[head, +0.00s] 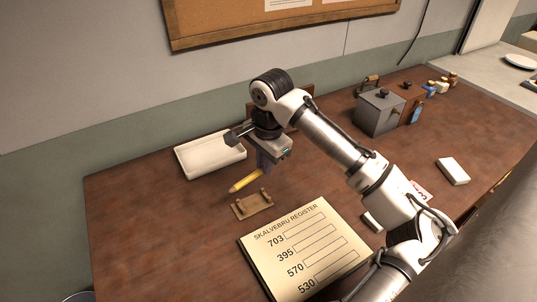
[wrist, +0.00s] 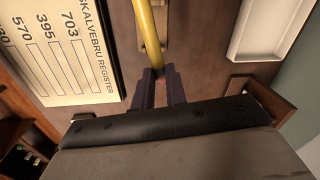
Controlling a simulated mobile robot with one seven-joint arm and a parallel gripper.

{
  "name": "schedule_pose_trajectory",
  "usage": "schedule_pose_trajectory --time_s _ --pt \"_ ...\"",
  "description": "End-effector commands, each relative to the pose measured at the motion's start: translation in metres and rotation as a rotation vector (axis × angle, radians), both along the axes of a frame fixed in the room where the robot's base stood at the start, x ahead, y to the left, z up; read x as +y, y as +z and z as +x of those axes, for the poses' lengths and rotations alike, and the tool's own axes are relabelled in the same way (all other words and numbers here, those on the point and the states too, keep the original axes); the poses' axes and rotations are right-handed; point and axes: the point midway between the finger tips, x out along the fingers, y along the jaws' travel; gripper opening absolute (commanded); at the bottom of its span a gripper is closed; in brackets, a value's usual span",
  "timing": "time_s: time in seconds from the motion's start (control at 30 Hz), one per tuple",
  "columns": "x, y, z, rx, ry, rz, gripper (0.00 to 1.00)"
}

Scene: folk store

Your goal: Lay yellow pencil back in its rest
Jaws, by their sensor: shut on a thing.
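The yellow pencil (head: 244,182) is held by one end in my gripper (head: 265,165), above the table. In the wrist view my gripper (wrist: 160,75) is shut on the yellow pencil (wrist: 149,38), which runs out past the top edge. A small wooden rest (head: 252,206) with raised ends sits on the table below and just in front of the pencil in the head view. It is empty. In the wrist view the rest (wrist: 153,50) is partly hidden behind the pencil.
A white tray (head: 210,156) lies behind the rest to the left. A register board (head: 305,250) lies in front to the right. A grey metal box (head: 380,112) and small items stand at the back right. The left table surface is clear.

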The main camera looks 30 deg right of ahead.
Motion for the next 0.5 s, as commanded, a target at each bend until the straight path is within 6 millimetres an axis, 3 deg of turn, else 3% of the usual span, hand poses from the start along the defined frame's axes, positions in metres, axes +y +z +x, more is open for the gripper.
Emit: schedule_pose_trajectory --time_s 0.2,0.5 --pt "-0.008 -0.01 -0.004 -0.03 -0.193 0.002 0.0" --pt "-0.009 -0.021 -0.005 -0.034 -0.223 0.001 0.0"
